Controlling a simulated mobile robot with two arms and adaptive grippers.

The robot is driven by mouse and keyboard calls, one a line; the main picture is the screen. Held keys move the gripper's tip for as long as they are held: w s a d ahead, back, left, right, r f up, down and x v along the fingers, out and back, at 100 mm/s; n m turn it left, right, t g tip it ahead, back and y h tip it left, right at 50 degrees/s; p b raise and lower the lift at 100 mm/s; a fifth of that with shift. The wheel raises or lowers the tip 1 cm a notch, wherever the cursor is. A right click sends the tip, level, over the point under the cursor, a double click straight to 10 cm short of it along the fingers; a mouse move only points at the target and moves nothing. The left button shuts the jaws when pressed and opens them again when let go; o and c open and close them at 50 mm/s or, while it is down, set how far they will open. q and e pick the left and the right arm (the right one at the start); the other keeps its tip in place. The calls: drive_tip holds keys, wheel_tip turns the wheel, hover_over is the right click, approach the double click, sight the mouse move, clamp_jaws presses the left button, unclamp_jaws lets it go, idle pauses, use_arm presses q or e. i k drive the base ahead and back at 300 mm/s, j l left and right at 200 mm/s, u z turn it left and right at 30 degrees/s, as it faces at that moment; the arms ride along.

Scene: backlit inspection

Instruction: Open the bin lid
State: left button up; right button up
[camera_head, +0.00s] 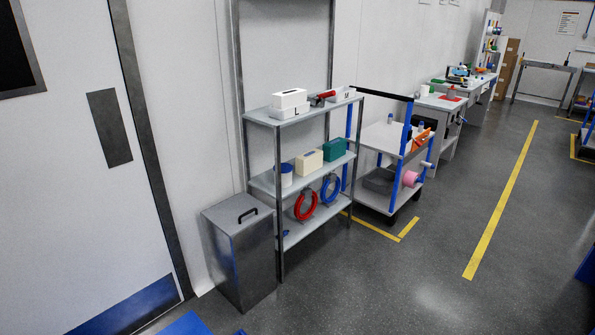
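A tall grey metal bin (242,262) stands on the floor against the wall, between the door and a shelf rack. Its flat lid (226,209) is closed and carries a dark bar handle (248,215) on top. The bin's front face and right side show, and nothing covers the lid. Neither of my grippers is in view.
A metal shelf rack (281,187) with boxes and red and blue rings stands close to the bin's right. A white door (80,170) is at the left. A cart (385,137) stands beyond the rack. Open grey floor (400,285) lies at the right.

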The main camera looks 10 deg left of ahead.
sight(233, 214)
drive_tip(key=i+l+z, duration=0.1)
drive_tip(key=i+z, duration=0.2)
drive_tip(key=i, duration=0.45)
drive_tip(key=i+j+z, duration=0.1)
drive_tip(key=i+z, duration=0.2)
drive_tip(key=i, duration=0.45)
